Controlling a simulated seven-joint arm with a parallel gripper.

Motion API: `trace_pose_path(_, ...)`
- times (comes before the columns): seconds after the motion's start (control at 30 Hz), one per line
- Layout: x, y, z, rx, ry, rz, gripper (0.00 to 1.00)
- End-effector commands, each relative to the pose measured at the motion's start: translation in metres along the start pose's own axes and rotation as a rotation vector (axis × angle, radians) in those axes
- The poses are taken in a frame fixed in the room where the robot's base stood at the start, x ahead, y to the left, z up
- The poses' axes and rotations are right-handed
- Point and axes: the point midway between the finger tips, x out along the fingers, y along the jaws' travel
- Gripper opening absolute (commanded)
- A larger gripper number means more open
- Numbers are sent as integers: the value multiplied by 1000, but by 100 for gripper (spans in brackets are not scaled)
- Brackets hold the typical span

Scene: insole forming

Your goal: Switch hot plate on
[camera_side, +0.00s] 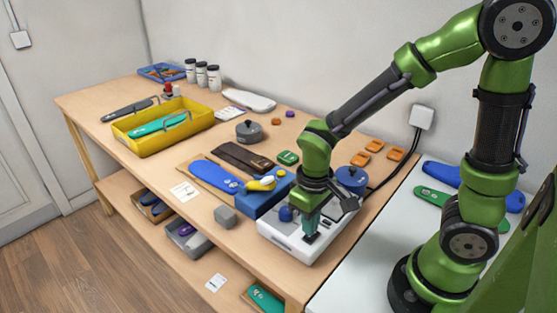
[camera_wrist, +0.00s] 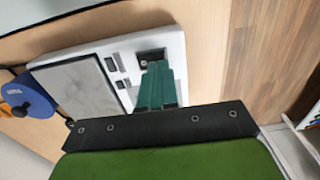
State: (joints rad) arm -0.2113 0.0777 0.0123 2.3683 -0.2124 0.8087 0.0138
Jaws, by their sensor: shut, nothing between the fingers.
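The hot plate is a white box (camera_side: 278,236) at the front right of the table. It also shows in the wrist view (camera_wrist: 176,45), with a grey top plate (camera_wrist: 82,88) and a few small dark panels beside it. A dark switch (camera_wrist: 150,55) sits near one corner of the hot plate. My gripper (camera_side: 311,236) points down over this corner, its teal fingers shut and empty. In the wrist view my gripper's tips (camera_wrist: 156,66) are right at the switch and cover part of it. I cannot tell whether they touch it or what position it is in.
A blue round lidded pot (camera_side: 351,180) stands behind the hot plate. A blue block (camera_side: 262,203) with a yellow tool and a grey cube (camera_side: 225,216) are left of it. A yellow tray (camera_side: 150,148) lies farther back. Cables run to a wall socket (camera_side: 421,117).

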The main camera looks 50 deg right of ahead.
Motion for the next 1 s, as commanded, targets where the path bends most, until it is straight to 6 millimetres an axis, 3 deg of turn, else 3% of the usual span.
trace_pose_path(1.0,15,0,0,0,-1,0,0)
